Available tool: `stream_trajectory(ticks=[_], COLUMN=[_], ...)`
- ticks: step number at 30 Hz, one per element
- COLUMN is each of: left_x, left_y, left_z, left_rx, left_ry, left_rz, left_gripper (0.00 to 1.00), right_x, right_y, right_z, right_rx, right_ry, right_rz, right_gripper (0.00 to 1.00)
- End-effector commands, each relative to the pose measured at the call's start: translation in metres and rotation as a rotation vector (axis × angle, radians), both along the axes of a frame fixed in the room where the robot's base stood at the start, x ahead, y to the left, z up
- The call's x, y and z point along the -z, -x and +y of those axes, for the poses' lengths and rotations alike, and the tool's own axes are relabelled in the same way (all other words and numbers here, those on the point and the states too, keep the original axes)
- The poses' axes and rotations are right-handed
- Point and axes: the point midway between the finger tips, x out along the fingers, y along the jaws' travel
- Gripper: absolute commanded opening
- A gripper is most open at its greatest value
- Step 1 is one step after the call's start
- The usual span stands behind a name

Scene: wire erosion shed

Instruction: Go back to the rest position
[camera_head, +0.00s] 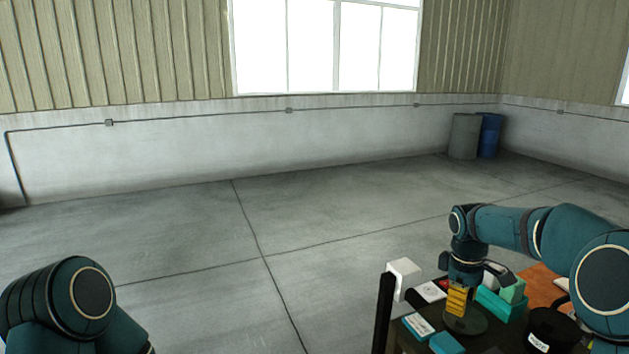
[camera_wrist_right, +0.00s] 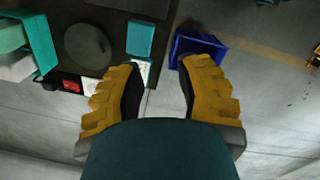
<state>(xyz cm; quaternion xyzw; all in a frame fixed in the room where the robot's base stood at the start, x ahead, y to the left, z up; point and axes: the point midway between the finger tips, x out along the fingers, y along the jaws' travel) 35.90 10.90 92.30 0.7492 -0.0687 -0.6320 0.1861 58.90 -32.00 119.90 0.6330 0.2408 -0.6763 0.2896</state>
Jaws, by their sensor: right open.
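My right gripper (camera_head: 457,301) hangs over the left part of the dark table, above a round dark-green disc (camera_head: 466,322). In the right wrist view my right gripper (camera_wrist_right: 158,66) has its two yellow fingers spread wide with nothing held between them. The round disc (camera_wrist_right: 87,46) lies to the left of the fingers there. My left arm shows only as a rounded link at the lower left of the head view. My left gripper is out of view.
The table holds a white block (camera_head: 404,275), a teal tray (camera_head: 503,304), a teal box (camera_head: 446,343), a black round container (camera_head: 552,330) and an orange mat (camera_head: 541,284). A blue bin (camera_wrist_right: 201,43) stands beyond the table edge. Two drums stand far back; the floor between is clear.

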Motion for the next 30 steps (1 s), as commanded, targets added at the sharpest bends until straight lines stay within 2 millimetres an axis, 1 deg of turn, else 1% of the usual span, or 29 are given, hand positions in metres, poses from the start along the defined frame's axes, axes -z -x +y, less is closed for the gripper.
stream_trajectory(ticks=[1,5,6,8,9,10,11,12,14,15,17,18,20,21,24,27,30], left_x=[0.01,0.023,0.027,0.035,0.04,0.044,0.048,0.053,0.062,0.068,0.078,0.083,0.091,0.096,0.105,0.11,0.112], left_y=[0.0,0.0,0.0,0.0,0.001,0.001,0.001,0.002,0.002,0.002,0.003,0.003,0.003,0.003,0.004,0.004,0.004], left_z=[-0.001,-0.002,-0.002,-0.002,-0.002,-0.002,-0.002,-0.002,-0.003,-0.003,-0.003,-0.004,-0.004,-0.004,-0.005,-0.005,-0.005], left_rx=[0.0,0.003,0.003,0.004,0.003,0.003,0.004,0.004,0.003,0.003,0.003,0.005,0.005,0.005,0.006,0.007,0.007], left_ry=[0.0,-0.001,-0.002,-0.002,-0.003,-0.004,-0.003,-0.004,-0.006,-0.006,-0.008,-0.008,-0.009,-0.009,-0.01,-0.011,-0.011], left_rz=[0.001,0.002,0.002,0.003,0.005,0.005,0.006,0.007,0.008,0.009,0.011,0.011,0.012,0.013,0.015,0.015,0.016], left_gripper=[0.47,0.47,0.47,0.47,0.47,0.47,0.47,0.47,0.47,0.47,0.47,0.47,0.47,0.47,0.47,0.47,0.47], right_x=[0.035,0.099,0.12,0.153,0.176,0.192,0.209,0.231,0.263,0.283,0.311,0.327,0.347,0.358,0.376,0.385,0.388], right_y=[0.003,0.008,0.012,0.021,0.028,0.035,0.043,0.053,0.073,0.088,0.112,0.128,0.152,0.168,0.2,0.222,0.233], right_z=[0.014,0.047,0.059,0.078,0.091,0.101,0.112,0.125,0.145,0.157,0.174,0.184,0.197,0.204,0.214,0.218,0.22], right_rx=[0.007,0.06,0.082,0.124,0.158,0.184,0.214,0.258,0.333,0.389,0.477,0.538,0.625,0.681,0.8,0.88,0.921], right_ry=[-0.027,-0.102,-0.128,-0.17,-0.2,-0.223,-0.245,-0.276,-0.32,-0.347,-0.383,-0.403,-0.426,-0.436,-0.45,-0.455,-0.456], right_rz=[0.004,-0.024,-0.032,-0.042,-0.048,-0.052,-0.054,-0.059,-0.061,-0.062,-0.062,-0.062,-0.062,-0.062,-0.064,-0.07,-0.075], right_gripper=[0.34,0.34,0.34,0.34,0.34,0.34,0.34,0.34,0.34,0.34,0.34,0.34,0.34,0.34,0.34,0.34,0.34])
